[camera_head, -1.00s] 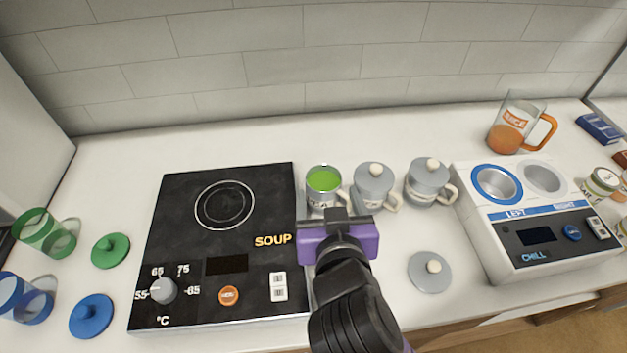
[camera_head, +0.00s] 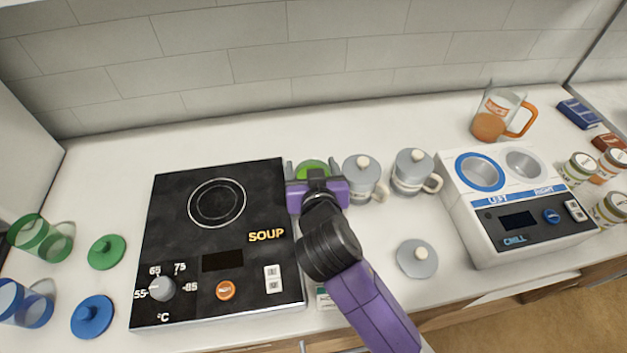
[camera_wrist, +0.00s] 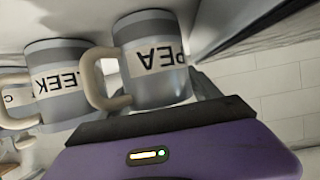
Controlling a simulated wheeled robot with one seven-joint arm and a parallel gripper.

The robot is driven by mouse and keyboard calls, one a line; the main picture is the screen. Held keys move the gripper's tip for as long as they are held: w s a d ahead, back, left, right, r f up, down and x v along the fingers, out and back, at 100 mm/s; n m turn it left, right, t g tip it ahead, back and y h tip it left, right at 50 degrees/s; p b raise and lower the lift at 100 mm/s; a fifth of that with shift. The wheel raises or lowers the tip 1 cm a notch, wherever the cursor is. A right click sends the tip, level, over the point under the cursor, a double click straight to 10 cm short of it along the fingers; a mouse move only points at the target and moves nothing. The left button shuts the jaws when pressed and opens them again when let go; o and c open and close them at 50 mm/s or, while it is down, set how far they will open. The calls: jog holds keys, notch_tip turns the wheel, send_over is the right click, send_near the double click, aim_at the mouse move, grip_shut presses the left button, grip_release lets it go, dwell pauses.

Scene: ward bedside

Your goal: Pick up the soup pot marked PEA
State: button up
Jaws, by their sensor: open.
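The PEA pot is a grey mug-like pot with green soup (camera_head: 313,166) and no lid, just right of the SOUP cooktop (camera_head: 165,240). My gripper (camera_head: 313,171) is open, with one finger on each side of the pot; its body hides most of the pot in the head view. In the wrist view the pot (camera_wrist: 152,88) appears upside down, its PEA label readable and its pale handle to the left. I cannot tell whether a finger touches it. The LEEK pot (camera_wrist: 55,105) stands beside it; in the head view it is the lidded grey pot (camera_head: 360,190).
Another lidded grey pot (camera_head: 411,185) stands further right, near the white chiller (camera_head: 520,250). A loose grey lid (camera_head: 408,266) lies in front. A juice jug (camera_head: 488,124) is behind the chiller. Green (camera_head: 104,258) and blue (camera_head: 92,322) lids lie left of the cooktop.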

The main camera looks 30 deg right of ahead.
jog(key=shift+w+d+f, duration=0.1)
jog(key=shift+w+f, duration=0.05)
jog(key=shift+w, duration=0.05)
jog(key=c, duration=1.3)
jog(key=shift+c, duration=0.5)
jog(key=shift+r, duration=0.2)
